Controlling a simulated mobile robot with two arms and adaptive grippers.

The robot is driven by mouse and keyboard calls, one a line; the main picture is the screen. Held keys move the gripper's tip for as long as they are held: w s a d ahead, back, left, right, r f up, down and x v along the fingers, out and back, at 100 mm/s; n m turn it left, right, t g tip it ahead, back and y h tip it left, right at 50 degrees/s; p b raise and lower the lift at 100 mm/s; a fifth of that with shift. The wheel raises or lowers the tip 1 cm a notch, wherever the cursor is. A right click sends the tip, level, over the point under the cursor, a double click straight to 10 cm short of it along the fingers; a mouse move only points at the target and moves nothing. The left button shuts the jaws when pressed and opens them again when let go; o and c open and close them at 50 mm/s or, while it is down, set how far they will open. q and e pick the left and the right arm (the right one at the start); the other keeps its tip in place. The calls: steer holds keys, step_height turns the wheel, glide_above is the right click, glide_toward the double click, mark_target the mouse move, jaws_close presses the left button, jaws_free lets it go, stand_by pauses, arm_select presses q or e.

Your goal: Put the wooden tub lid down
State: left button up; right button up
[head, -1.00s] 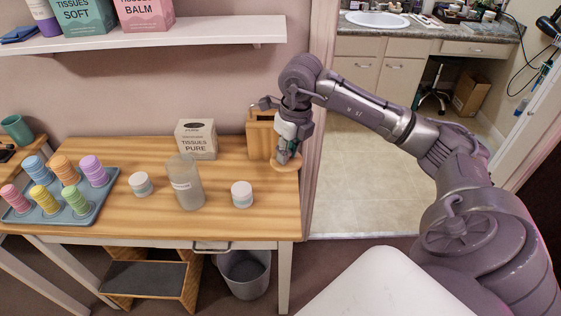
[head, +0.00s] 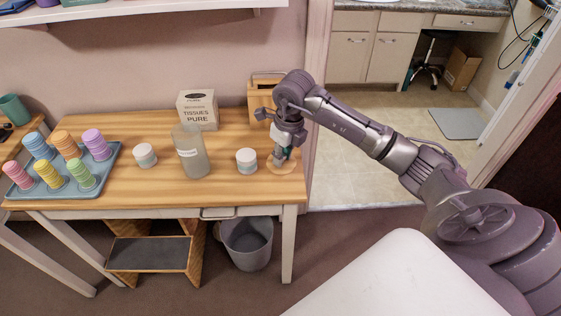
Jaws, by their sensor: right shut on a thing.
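The wooden tub lid (head: 281,167) is a round, flat, light-wood disc at the right end of the wooden table (head: 130,191). My right gripper (head: 279,157) points down over it and is shut on it, though the fingers partly hide the grip. The lid is at or just above the tabletop; I cannot tell whether it touches. It is right of a white jar (head: 246,161), with a small gap. My left gripper is not in view.
A wooden box with a handle (head: 260,100) and a tissue box (head: 198,112) stand behind. A clear bottle (head: 192,155), another white jar (head: 145,155) and a blue tray (head: 100,183) of colored stacks are left. A grey bin (head: 247,243) stands below.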

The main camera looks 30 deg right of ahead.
mark_target(285, 165)
steer(key=shift+w+a+f, duration=0.2)
steer(key=shift+a+f, duration=0.05)
steer(key=shift+f, duration=0.2)
step_height(285, 165, down, 3)
steer(key=shift+f, duration=0.55)
steer(key=o, duration=0.9)
steer(key=shift+o, duration=0.2)
steer(key=shift+r, duration=0.1)
steer(key=shift+r, duration=0.2)
step_height(285, 165, up, 12)
steer(key=s, duration=0.1)
steer(key=shift+s+d, duration=0.25)
steer(key=shift+s, duration=0.1)
steer(key=shift+f, duration=0.1)
